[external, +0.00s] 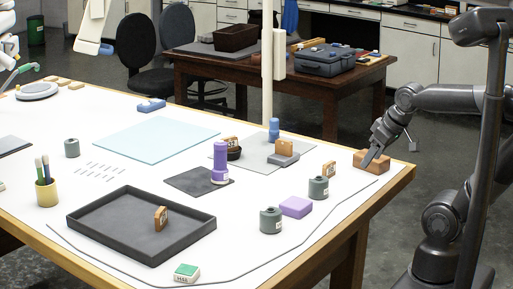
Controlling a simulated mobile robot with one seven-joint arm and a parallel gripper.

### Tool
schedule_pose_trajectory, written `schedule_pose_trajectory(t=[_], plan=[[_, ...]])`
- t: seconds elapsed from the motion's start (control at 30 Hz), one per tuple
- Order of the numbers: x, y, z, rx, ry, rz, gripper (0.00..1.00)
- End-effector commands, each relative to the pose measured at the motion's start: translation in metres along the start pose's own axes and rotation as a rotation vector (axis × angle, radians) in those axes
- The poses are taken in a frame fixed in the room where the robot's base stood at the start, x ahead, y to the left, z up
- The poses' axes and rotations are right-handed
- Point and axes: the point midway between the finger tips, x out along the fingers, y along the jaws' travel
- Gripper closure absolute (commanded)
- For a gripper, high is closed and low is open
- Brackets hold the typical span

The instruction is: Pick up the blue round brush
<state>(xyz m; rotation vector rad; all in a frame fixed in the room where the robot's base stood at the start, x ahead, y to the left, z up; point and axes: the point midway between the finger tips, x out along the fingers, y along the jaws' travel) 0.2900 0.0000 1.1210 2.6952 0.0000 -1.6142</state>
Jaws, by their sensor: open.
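A small blue cylinder (273,128) stands on a grey mat at the far middle, and a blue block-like item (151,105) lies near the far edge. I cannot tell for sure which is the blue round brush. My gripper (372,157) is open and empty at the table's right side, over or beside a brown block (368,165), far from the cup.
A black tray (90,238) holding a small brown piece fills the front left. Dark grey jars (270,220), a purple block (296,207) and a purple bottle (220,160) stand between my gripper and the cup. A pale blue sheet (155,139) lies clear behind.

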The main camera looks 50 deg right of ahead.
Motion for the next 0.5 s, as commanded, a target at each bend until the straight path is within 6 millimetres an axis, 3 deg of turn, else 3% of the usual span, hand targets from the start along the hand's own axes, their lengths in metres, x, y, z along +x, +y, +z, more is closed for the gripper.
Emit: schedule_pose_trajectory(t=[0.33,0.5], plan=[[-0.001,0.0,-0.003,0.001,0.0,0.001,0.4],[-0.004,0.005,-0.034,0.019,-0.008,0.015,0.4]])
